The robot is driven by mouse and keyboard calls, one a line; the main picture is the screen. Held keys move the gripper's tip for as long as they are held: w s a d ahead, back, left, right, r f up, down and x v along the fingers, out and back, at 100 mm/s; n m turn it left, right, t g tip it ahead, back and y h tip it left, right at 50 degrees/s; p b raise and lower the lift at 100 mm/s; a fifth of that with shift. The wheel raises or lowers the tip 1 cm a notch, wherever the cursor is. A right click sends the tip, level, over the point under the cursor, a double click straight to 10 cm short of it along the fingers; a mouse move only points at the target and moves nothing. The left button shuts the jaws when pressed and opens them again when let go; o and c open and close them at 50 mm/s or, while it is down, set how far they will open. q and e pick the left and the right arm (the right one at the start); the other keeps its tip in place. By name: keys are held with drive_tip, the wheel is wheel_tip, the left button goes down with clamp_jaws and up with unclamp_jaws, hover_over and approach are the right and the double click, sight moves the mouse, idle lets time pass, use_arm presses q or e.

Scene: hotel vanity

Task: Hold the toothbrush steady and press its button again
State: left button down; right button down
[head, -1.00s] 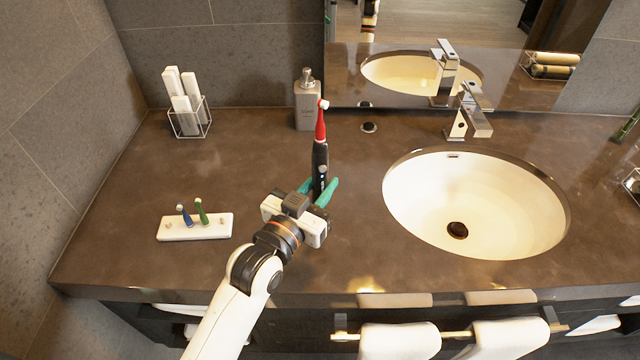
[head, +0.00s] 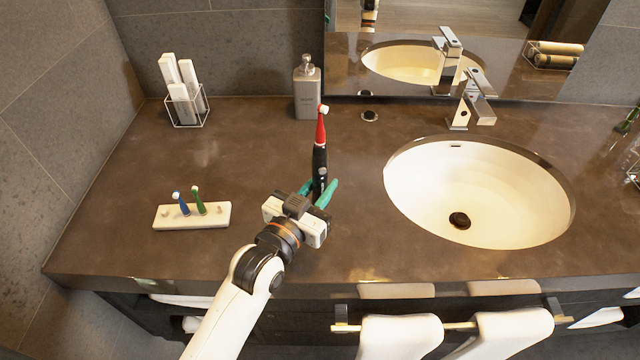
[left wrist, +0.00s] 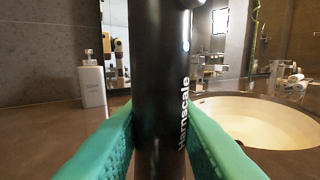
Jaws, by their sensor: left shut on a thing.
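The electric toothbrush (head: 320,158) has a black handle and a red neck with a white head, and it stands upright over the counter. My left gripper (head: 318,194) has its green fingers shut on the lower handle, one finger on each side. In the left wrist view the black handle (left wrist: 160,70) fills the middle between the green fingers (left wrist: 160,145), with white lettering and a small lit spot near its upper right edge. The handle's bottom end is hidden by the gripper. My right gripper is not in view.
A white holder (head: 192,217) with blue and green brush heads lies at left. A soap dispenser (head: 307,92) stands behind the toothbrush, a wire basket (head: 187,108) at back left. The sink (head: 478,195) and faucet (head: 468,100) are at right. The counter between is clear.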

use_arm(q)
drive_tip(key=shift+f+b, duration=1.6)
drive_tip(key=shift+f, duration=1.35)
idle(1.9)
